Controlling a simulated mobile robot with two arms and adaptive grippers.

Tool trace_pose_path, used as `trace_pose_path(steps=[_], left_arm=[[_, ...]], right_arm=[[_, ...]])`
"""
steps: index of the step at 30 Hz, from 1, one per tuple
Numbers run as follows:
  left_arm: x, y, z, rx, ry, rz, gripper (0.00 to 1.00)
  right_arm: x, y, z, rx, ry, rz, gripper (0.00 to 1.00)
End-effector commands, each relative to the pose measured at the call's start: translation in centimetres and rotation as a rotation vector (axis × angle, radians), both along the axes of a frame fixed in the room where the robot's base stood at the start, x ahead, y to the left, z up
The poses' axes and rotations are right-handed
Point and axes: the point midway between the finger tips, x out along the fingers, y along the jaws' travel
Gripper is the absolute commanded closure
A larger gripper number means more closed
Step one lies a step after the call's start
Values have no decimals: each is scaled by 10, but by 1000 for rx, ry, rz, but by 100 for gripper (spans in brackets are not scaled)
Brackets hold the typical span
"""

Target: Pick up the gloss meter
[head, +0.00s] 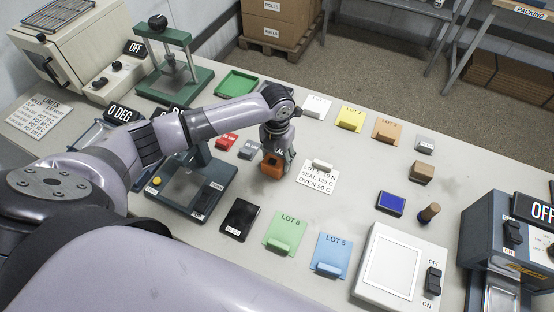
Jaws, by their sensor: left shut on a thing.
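My left gripper (277,158) reaches over the middle of the table and points down. It is shut on a small orange block-like device (271,167), which seems to be the gloss meter; I see no label on it. The fingers hide part of the device. I cannot tell whether it touches the table or hangs just above it. My right gripper is not in view.
LOT 8 (283,228) and LOT 5 (330,254) sheets lie in front. A blue pad (391,204) is further right.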

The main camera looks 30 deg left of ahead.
Motion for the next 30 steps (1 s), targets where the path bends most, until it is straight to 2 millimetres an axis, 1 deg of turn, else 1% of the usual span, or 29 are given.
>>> trace_pose_path(steps=[1,10,20,23,26,29,30], left_arm=[[0,0,0,1,0,0,67],[0,0,0,1,0,1,87],[1,0,4,0,-2,0,88],[2,1,10,0,-4,1,88],[2,0,22,0,-5,0,88],[3,1,42,-1,-9,0,88],[3,0,52,-1,-9,0,88]], right_arm=[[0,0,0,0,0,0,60],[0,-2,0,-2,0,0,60],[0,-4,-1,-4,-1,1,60],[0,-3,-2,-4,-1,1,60],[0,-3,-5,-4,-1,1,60],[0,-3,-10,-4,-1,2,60],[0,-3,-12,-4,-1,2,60]])
